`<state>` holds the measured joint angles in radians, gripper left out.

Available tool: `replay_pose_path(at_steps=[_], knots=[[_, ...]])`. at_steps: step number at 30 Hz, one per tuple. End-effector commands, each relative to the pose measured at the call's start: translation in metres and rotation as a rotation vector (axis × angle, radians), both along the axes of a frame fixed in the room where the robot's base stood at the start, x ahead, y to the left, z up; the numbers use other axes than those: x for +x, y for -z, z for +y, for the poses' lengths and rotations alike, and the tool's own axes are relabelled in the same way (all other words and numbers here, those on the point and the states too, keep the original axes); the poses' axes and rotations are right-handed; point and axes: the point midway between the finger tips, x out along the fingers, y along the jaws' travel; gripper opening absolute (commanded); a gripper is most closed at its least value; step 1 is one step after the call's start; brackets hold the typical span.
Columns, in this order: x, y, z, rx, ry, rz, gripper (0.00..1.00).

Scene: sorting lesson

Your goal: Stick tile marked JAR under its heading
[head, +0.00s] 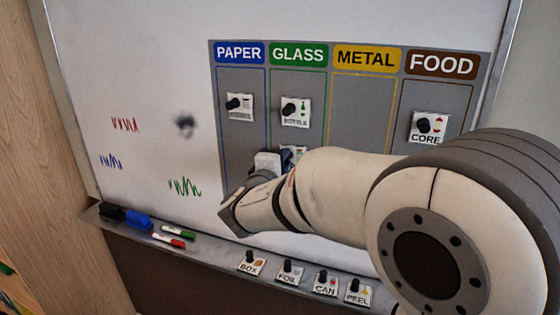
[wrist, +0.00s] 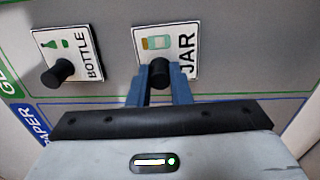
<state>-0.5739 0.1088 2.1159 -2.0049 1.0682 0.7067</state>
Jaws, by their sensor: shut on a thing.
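The white tile marked JAR (wrist: 186,42), with a jar picture and a black knob, is in front of the GLASS column (head: 313,138), below the BOTTLE tile (head: 295,112). My gripper (wrist: 159,78) is shut on its knob, with blue fingers on both sides. In the head view the JAR tile is mostly hidden behind my gripper and arm. It lies about parallel to the board; I cannot tell whether it touches. The green GLASS heading (head: 298,55) tops that column. The BOTTLE tile also shows beside the JAR tile in the wrist view (wrist: 77,53).
A newspaper-like tile (head: 240,107) is under PAPER (head: 239,53), and a CORE tile (head: 430,127) is under FOOD (head: 441,65). The METAL column (head: 362,110) looks empty where visible. BOX (head: 251,263), FOIL, CAN and PEEL tiles stand on the ledge, with markers (head: 178,231) at left.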

Motion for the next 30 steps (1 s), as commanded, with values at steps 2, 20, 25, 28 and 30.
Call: replay_pose_path(at_steps=[2, 20, 25, 28, 30], knots=[[0.0, -0.0001, -0.0002, 0.0, 0.0, 0.0, 0.02], [0.0002, 0.0, -0.0009, 0.0, 0.002, 0.0, 0.43], [0.0002, 0.0001, -0.0009, 0.0, 0.002, 0.0, 0.57], [0.0001, 0.0001, -0.0009, 0.0, 0.002, 0.0, 0.65], [0.0001, 0.0001, -0.0008, 0.0, 0.001, 0.0, 0.65]])
